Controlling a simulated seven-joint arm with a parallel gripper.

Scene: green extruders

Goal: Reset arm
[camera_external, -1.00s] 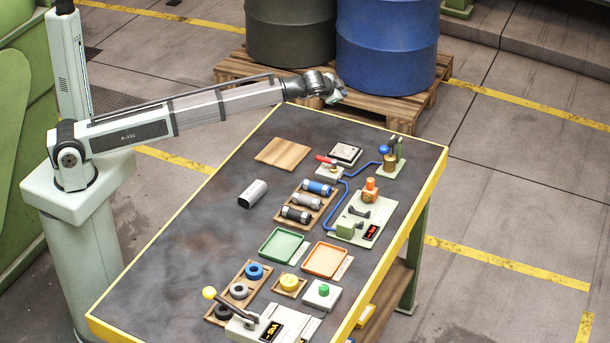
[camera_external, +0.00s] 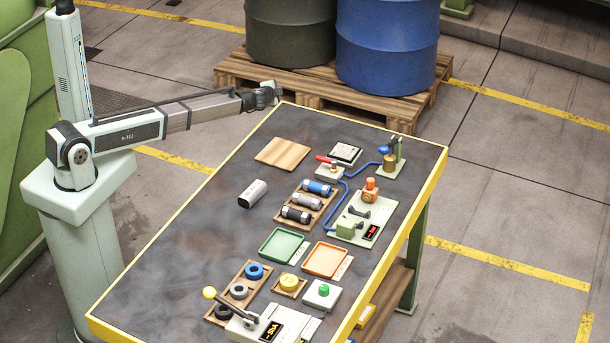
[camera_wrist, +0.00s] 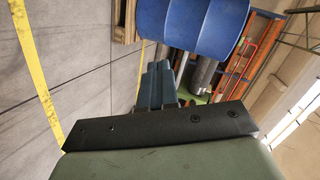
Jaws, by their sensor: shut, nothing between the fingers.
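My gripper (camera_external: 273,88) is at the end of my arm, above and just beyond the far left corner of the workbench (camera_external: 165,235). It is small in the external view and holds nothing. In the wrist view my gripper's fingers (camera_wrist: 158,85) show as a closed blue-grey pair past a black bracket. They point toward the floor and the blue drum (camera_wrist: 190,30), touching neither.
The bench carries a wooden board (camera_external: 283,153), a grey cylinder (camera_external: 253,194), a rack of cylinders (camera_external: 305,203), a green tray (camera_external: 282,245), an orange tray (camera_external: 325,260) and a lever box (camera_external: 270,328). A blue drum (camera_external: 388,45) and a dark drum (camera_external: 290,32) stand on a pallet (camera_external: 320,88) behind.

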